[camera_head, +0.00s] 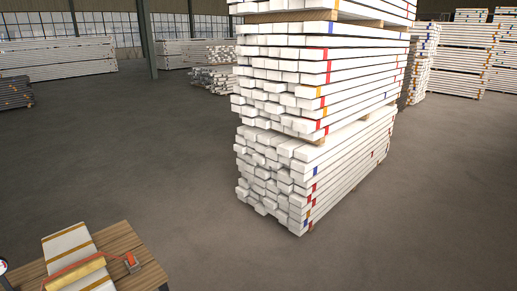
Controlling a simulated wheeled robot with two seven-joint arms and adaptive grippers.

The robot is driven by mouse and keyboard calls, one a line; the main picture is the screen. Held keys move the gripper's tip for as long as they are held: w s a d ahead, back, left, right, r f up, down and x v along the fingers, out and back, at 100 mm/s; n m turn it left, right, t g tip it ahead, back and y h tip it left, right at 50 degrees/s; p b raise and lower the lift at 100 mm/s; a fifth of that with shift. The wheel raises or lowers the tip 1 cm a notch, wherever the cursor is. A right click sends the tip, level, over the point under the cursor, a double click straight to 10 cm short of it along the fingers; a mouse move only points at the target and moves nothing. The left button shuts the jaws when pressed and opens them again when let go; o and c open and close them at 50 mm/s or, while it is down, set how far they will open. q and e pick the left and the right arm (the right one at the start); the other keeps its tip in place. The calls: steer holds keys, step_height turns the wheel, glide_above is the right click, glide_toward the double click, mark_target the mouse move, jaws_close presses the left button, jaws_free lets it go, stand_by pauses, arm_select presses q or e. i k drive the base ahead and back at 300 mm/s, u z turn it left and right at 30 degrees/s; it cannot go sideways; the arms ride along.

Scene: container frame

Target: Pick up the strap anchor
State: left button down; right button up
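A small red-orange piece (131,262), which looks like the strap anchor, lies on a wooden table (150,275) at the bottom left. A thin red strap or cord (85,264) runs from near it leftward across a yellowish block (77,276). A white slab-like package (66,241) with yellow-brown bands lies beside it on the table. The anchor's exact shape is too small to tell. Neither of my grippers shows in the head view.
A tall stack of white beams (290,120) with coloured end marks stands on the floor right of the table. More stacks (460,60) stand at the back. The grey floor (130,150) between is clear. A small round white object (3,266) is cut off at the left edge.

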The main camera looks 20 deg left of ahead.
mark_target(129, 256)
steer(key=u, duration=1.1)
steer(key=i, duration=0.9)
steer(key=u, duration=0.9)
